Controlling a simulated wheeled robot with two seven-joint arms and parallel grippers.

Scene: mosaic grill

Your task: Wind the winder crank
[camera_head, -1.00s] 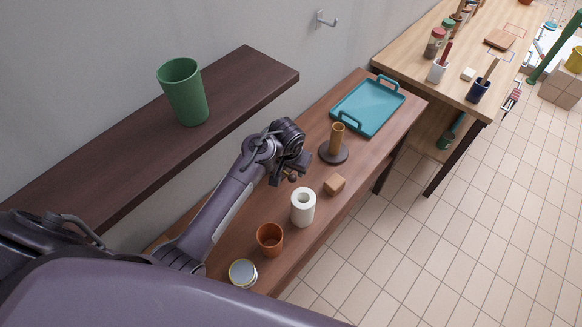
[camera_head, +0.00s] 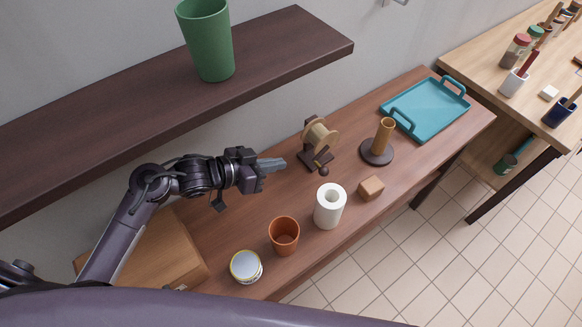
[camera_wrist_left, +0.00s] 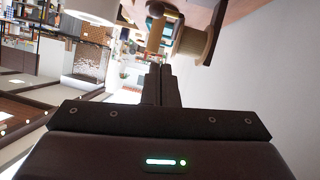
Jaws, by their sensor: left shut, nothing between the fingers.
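The winder (camera_head: 320,138) stands on the brown bench in the head view. It has a pale wooden spool on a dark stand, and a dark crank with a round knob (camera_head: 324,171) at its front. My left gripper (camera_head: 283,164) is shut and empty, a little left of the winder and apart from it, its fingers pointing right toward it. In the left wrist view my shut fingers (camera_wrist_left: 160,72) point at the spool (camera_wrist_left: 197,43), which is at the top. The crank's exact angle is hard to tell. My right gripper is not in view.
A white paper roll (camera_head: 330,206), a terracotta cup (camera_head: 284,236), a tin (camera_head: 246,267) and a wooden block (camera_head: 371,188) line the bench front. A wooden post on a round base (camera_head: 378,151) and a teal tray (camera_head: 437,111) stand right. A dark shelf (camera_head: 120,106) overhangs behind.

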